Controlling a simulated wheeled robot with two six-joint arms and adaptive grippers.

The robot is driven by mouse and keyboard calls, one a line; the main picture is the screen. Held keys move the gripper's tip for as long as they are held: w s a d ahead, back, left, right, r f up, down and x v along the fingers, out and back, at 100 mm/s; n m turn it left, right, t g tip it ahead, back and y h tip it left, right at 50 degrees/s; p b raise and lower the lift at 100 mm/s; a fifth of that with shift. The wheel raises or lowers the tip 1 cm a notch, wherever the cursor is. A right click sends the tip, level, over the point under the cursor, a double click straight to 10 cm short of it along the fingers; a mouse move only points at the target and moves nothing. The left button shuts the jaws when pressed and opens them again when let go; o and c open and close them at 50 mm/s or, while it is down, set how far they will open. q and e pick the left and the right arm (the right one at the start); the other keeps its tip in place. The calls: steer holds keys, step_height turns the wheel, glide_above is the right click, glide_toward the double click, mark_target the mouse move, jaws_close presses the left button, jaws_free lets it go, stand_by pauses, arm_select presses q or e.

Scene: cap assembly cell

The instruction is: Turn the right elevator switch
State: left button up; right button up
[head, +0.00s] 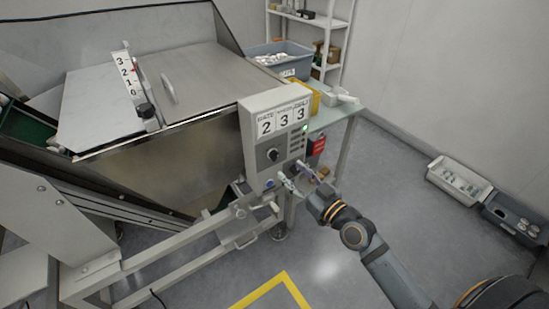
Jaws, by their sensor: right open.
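A light grey control box (251,143) stands at the front right corner of the machine, with number plates reading 2, 3, 3. A black rotary knob (273,155) sits in the middle of its face. A small blue control (269,184) is at its lower left. My right gripper (296,176) is open, with its fingers spread at the lower right of the box face. The gripper covers that part of the panel, so I cannot tell what switch lies there or whether a finger touches it. My left gripper is not in view.
The metal machine (160,150) with a sloped lid and a 0–3 scale (129,75) fills the left. Behind the box is a table with a grey bin (280,60). Trays (458,181) lie on the floor at right. The floor between is clear.

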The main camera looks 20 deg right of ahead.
mark_target(277, 157)
steer(key=x, duration=0.8)
steer(key=shift+w+d, duration=0.1)
steer(key=shift+w, duration=0.1)
steer(key=shift+r, duration=0.1)
